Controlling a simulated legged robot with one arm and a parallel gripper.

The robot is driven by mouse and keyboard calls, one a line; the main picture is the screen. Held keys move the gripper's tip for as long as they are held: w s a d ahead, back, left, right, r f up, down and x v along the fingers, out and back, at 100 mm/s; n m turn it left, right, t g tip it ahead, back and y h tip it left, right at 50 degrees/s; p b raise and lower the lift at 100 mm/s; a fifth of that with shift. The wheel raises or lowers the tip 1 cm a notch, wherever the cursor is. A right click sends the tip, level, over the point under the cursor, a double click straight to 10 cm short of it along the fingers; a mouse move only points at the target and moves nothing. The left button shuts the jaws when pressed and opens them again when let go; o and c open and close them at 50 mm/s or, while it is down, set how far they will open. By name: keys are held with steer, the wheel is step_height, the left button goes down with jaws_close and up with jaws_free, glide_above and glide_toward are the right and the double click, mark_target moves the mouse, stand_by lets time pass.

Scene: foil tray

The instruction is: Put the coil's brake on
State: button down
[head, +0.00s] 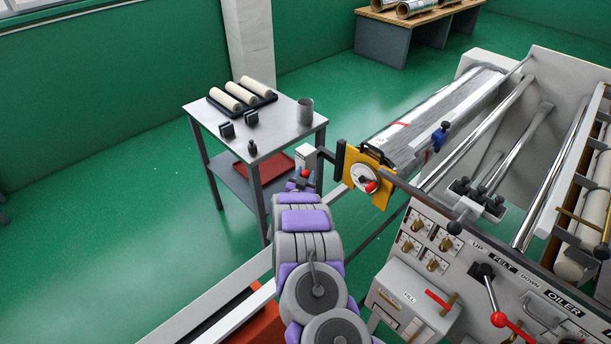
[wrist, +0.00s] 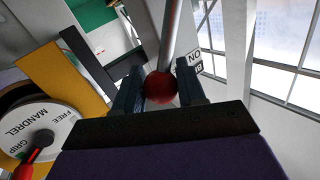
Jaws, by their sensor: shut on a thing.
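My gripper (wrist: 160,86) is shut on a red ball knob (wrist: 160,90) at the end of a metal lever rod (wrist: 171,35) in the wrist view. The rod runs upward from the knob in that picture. In the head view my gripper (head: 301,183) is at the knob, beside a small white box (head: 306,156) left of the machine. The foil coil (head: 440,112) lies on the machine to the right. A label starting with "NO" (wrist: 193,58) is partly hidden behind my right finger.
A yellow plate (head: 382,191) carries a round dial (head: 363,178) marked FREE, MANDREL and GRIP, with a red handle, close right of my gripper. A grey table (head: 290,112) with rolls, small blocks and a cup stands behind. Green floor (head: 110,170) is open at left.

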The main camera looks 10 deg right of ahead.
steer(key=shift+w+a+r+p, duration=0.15)
steer(key=shift+w+r+p, duration=0.15)
steer(key=shift+r, duration=0.2)
steer(key=shift+w+a+f+n+g+p, duration=0.1)
steer(key=shift+w+a+n+g+p, duration=0.1)
steer(key=shift+n+g+p, duration=0.25)
steer(key=shift+s+f, duration=0.1)
steer(key=c, duration=0.7)
jaws_free()
steer(key=shift+c, duration=0.2)
steer(key=v, duration=0.7)
steer(key=shift+s+f+p, duration=0.15)
steer(key=shift+s+p, duration=0.05)
steer(key=shift+p, duration=0.1)
